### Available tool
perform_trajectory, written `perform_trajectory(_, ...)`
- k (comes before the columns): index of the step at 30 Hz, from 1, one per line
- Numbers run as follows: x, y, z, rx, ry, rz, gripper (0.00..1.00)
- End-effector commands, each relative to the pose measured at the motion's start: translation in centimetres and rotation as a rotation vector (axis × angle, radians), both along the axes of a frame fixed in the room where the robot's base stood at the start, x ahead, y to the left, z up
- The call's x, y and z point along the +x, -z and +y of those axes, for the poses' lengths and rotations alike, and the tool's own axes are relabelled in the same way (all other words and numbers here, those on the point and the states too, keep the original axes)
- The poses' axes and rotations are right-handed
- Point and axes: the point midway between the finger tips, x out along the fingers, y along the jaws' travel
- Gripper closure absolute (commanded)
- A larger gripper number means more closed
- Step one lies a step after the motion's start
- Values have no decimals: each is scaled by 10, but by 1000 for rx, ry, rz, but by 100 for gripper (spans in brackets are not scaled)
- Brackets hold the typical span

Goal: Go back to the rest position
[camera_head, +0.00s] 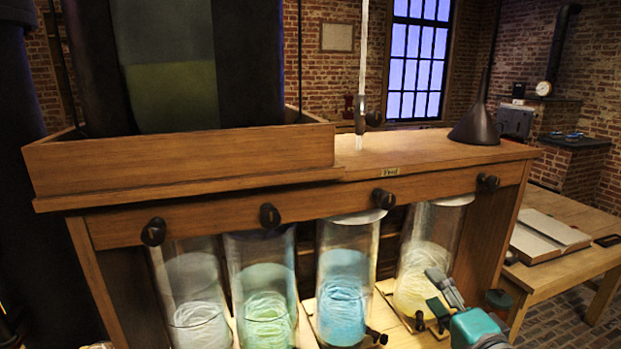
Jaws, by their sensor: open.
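My gripper (434,289), grey and teal, shows at the lower right, in front of the rightmost glass jar, which has pale yellow contents (418,262). Its jaws are open, and I see nothing held between them. I cannot tell whether it touches the jar. The teal and grey arm part behind it is cut off by the bottom edge of the picture. To the left stand a jar with blue contents (343,285), one with green contents (264,285) and one with pale grey-white contents (194,290), all upright under the wooden bench.
The wooden bench (440,150) has several black knobs along its front rail and a dark funnel (475,125) on top. A glass tube with a tap (368,118) hangs above it. Brick floor shows below.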

Motion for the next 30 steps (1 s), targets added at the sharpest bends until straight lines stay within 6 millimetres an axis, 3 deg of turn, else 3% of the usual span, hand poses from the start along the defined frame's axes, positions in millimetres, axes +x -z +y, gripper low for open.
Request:
perform_trajectory(3,-15,42,3,-55,24,16,37)
perform_trajectory(15,-86,153,11,-299,94,50,37)
perform_trajectory(24,-161,215,17,-523,115,82,37)
perform_trajectory(30,-217,244,21,-688,111,102,37)
